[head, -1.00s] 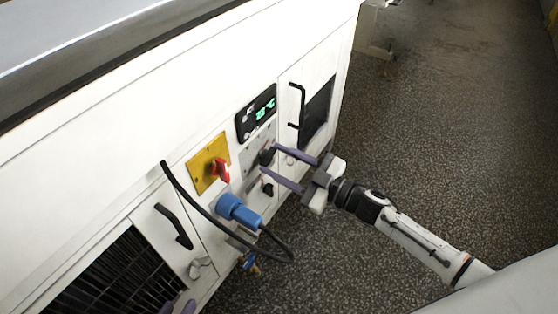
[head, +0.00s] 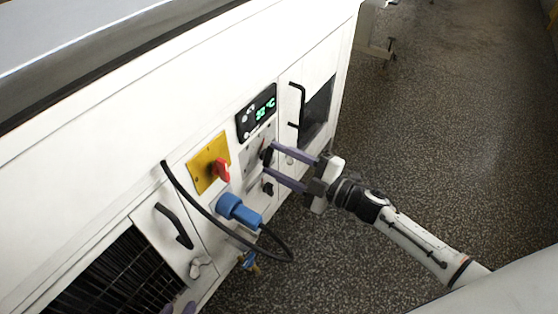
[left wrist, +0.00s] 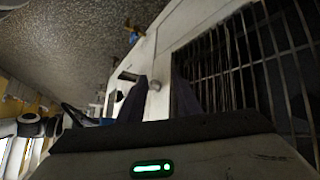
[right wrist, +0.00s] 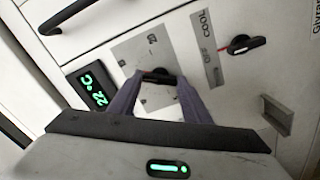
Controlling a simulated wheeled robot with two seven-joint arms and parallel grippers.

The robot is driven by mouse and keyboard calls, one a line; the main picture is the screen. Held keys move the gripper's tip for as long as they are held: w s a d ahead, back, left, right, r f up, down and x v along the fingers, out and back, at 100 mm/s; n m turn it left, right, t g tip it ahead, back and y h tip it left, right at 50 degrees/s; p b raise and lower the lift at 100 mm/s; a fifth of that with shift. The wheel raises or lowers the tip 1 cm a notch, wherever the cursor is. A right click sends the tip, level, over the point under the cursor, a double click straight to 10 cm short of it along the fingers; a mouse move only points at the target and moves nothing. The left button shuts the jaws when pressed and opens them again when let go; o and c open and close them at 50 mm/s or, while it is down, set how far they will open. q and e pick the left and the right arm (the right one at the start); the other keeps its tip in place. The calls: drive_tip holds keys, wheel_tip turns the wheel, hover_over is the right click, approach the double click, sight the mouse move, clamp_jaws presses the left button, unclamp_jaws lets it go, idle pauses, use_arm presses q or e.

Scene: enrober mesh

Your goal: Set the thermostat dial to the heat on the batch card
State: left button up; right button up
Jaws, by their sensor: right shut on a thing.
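The thermostat dial (right wrist: 158,76) is a black knob on a grey scale plate (right wrist: 133,55); in the head view it is partly hidden by my fingers. My right gripper (head: 270,158) is shut on the dial, one finger on each side. In the right wrist view, the green display (right wrist: 93,92) beside it seems to read 22 °C; the display also shows in the head view (head: 263,109). My left gripper (left wrist: 158,95) is open and empty near the grille, its fingertips just showing at the head view's bottom edge. I see no batch card I can make out.
A red switch on a yellow plate (head: 207,163), a blue plug (head: 238,210) with a looping black cable, and a black COOL/OFF selector (right wrist: 245,45) are close to the dial. Door handles (head: 296,105) stick out. The floor to the right is clear.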

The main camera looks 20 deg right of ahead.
use_arm(q)
drive_tip(key=shift+w+d+r, duration=0.1)
drive_tip(key=shift+r, duration=0.05)
idle(0.3)
use_arm(e)
drive_tip(key=o, duration=1)
drive_tip(key=shift+o, duration=0.2)
use_arm(q)
drive_tip(key=shift+s+a+r+t+p, duration=0.3)
drive_tip(key=shift+s+a+r+p, duration=0.2)
drive_tip(key=shift+p, duration=0.35)
use_arm(e)
drive_tip(key=v, duration=1)
use_arm(q)
drive_tip(key=shift+w, duration=0.1)
use_arm(e)
drive_tip(key=shift+s+d, duration=0.1)
